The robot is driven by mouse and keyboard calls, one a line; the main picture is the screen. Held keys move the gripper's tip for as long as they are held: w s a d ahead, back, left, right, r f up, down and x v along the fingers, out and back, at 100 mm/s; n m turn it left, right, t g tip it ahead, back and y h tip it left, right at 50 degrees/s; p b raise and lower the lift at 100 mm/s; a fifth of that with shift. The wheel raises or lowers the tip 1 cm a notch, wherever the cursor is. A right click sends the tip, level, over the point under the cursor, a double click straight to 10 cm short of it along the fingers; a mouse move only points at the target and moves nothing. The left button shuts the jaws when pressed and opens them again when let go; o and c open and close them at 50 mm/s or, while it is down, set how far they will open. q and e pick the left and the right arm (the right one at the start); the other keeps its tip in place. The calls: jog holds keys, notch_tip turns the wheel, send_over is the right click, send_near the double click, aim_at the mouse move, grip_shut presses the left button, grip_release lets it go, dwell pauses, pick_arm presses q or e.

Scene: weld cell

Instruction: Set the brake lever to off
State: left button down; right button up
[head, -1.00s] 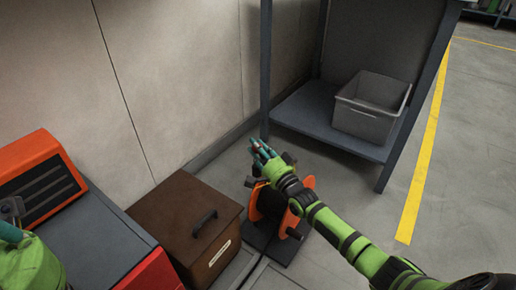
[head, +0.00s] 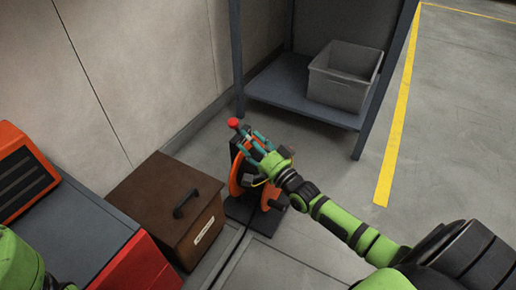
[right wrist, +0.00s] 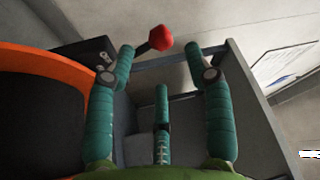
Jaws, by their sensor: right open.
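The brake lever has a red knob (head: 234,123) on a dark stem, at the top of an orange and black reel (head: 237,180) on the floor. In the right wrist view the red knob (right wrist: 160,38) shows just beyond the fingertips, between the two outer fingers. Its stem passes partly behind the left finger. My right gripper (head: 251,138) is open and empty, close to the lever; I cannot tell whether it touches. It also shows in the right wrist view (right wrist: 160,57). Off and on marks cannot be read. Of my left arm only a green part shows at lower left.
A brown box (head: 164,205) with a black handle stands left of the reel. A red and grey machine (head: 75,220) is further left. A blue-grey shelf (head: 275,92) holding a grey bin (head: 340,90) stands behind. Open floor lies right, past a yellow line (head: 398,120).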

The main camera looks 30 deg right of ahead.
jog(key=v, duration=0.3)
jog(key=shift+s+d, duration=0.1)
jog(key=shift+s, duration=0.25)
